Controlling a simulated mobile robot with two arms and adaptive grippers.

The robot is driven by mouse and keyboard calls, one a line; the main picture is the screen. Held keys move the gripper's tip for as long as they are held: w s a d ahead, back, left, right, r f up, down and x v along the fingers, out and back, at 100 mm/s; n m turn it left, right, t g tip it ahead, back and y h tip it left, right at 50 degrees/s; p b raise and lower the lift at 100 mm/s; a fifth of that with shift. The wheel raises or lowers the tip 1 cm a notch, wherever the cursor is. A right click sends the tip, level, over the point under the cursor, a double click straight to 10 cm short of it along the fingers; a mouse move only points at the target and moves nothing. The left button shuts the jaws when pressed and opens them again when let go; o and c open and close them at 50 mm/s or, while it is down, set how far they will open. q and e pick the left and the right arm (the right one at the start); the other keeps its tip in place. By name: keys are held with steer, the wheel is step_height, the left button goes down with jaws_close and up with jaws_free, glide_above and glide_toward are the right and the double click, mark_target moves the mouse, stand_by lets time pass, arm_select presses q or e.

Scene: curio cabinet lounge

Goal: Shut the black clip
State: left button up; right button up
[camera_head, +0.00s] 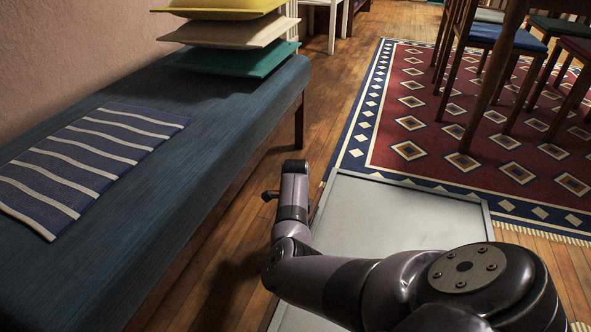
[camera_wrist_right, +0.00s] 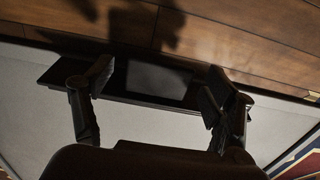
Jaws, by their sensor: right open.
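The black clip (camera_wrist_right: 155,82) shows in the right wrist view as a dark flat bar with a greyer rectangular face. It lies at the edge of a large grey panel (camera_wrist_right: 35,100). My right gripper (camera_wrist_right: 161,72) is open, with one finger on each side of the grey face. I cannot tell whether the fingers touch the clip. In the head view the grey panel (camera_head: 400,215) lies low beside the bench, and my right arm reaches across it. The clip is hidden there, and the gripper cannot be made out clearly. My left gripper is in neither view.
A long blue bench (camera_head: 215,125) runs along the left, with a striped mat (camera_head: 90,160) and stacked cushions (camera_head: 225,32) on it. A patterned rug (camera_head: 420,125) and chairs (camera_head: 495,37) are at the right. Bare wooden floor (camera_head: 330,90) shows between bench and rug.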

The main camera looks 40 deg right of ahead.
steer(key=shift+c, duration=0.5)
steer(key=c, duration=1.1)
